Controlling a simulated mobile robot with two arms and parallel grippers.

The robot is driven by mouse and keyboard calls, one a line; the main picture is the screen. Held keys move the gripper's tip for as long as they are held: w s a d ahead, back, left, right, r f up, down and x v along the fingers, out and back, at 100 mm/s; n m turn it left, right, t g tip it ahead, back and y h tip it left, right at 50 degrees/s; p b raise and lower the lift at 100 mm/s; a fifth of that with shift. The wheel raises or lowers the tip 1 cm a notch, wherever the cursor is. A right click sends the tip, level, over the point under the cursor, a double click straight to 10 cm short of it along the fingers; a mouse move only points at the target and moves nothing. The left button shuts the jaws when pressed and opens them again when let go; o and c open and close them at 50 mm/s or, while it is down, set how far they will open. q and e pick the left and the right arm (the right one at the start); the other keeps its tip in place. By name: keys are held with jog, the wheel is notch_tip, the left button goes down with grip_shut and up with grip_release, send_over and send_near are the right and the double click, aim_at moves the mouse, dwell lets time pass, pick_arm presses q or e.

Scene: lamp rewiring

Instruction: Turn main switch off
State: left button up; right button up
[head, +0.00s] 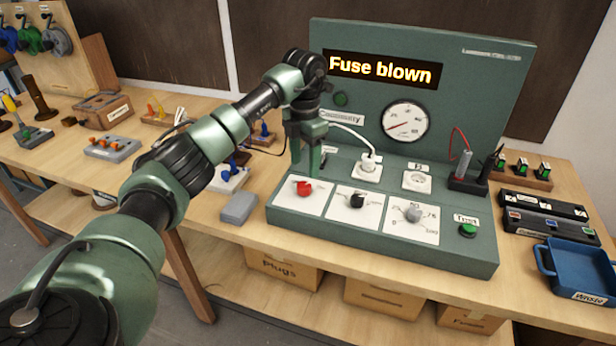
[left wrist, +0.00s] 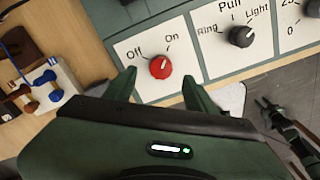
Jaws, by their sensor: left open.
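The main switch is a red knob (head: 304,188) on a white plate at the left of the green test panel (head: 345,257). In the left wrist view the red knob (left wrist: 160,67) sits below the words Off and On. I cannot tell for sure which word it points at. My left gripper (head: 304,163) points down just above the knob, with its fingers apart and nothing between them. In the left wrist view the fingertips lie either side of the knob, a little short of it. What looks like my right gripper (left wrist: 268,110) shows small at the right of that view.
The panel display (head: 380,70) reads "Fuse blown". A black knob (head: 356,201) and a grey knob (head: 413,214) sit to the right of the red one. A white plug (head: 368,162) with a cable stands behind. A grey box (head: 239,208) lies left of the panel.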

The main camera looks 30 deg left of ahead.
aim_at(304, 185)
pick_arm(q)
jog(key=f, duration=0.3)
jog(key=f+p, duration=0.1)
jog(key=f, duration=0.1)
jog(key=shift+s, duration=0.25)
jog(key=shift+f, duration=0.35)
jog(key=shift+w+f, duration=0.1)
jog(key=shift+f, duration=0.1)
grip_shut()
pick_arm(e)
jog(key=shift+s+d+r, duration=0.25)
jog(key=shift+s+r, duration=0.5)
jog(key=shift+s, duration=0.3)
